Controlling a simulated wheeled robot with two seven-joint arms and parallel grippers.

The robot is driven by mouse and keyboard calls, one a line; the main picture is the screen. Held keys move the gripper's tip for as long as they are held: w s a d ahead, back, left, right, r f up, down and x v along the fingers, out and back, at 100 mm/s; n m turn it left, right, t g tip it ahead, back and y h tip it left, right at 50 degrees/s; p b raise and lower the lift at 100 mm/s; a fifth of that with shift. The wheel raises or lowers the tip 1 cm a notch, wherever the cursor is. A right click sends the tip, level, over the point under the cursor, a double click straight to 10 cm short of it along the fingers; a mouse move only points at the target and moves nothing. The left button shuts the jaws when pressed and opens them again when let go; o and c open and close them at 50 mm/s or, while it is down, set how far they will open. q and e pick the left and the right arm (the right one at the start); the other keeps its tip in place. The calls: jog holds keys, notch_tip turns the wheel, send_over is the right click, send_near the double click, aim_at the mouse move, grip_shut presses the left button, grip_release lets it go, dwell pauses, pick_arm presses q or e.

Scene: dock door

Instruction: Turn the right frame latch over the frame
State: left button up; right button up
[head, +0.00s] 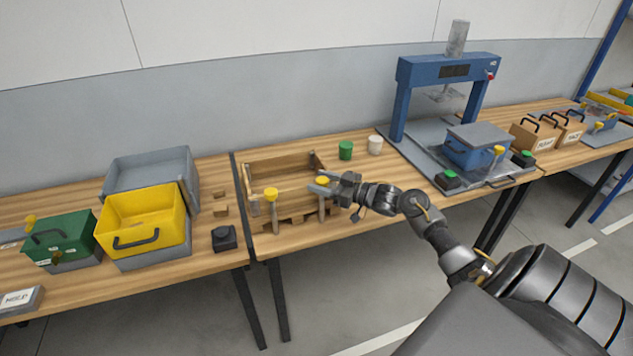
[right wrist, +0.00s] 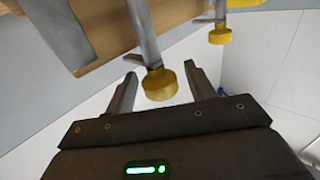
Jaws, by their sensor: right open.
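The wooden frame (head: 284,164) stands on the middle of the workbench. The right frame latch (head: 322,207) is a grey bar with a yellow knob at its top, at the frame's front right. The left latch (head: 275,216) looks alike, at the front left. My right gripper (head: 328,184) is at the right latch's knob, partly covering it. In the right wrist view my open fingers (right wrist: 162,92) stand on either side of a yellow knob (right wrist: 160,85), with gaps visible. Another yellow knob (right wrist: 220,35) is farther off there. My left gripper is out of view.
A green cup (head: 346,150) and a white cup (head: 376,145) stand behind my right gripper. A blue press (head: 401,95) is to the right. A yellow bin (head: 143,217), green box (head: 60,240) and dark block (head: 224,238) are to the left.

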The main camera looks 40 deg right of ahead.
jog(key=b+v, duration=0.1)
jog(key=v, duration=0.8)
jog(key=shift+b, duration=0.3)
jog(key=shift+s, duration=0.1)
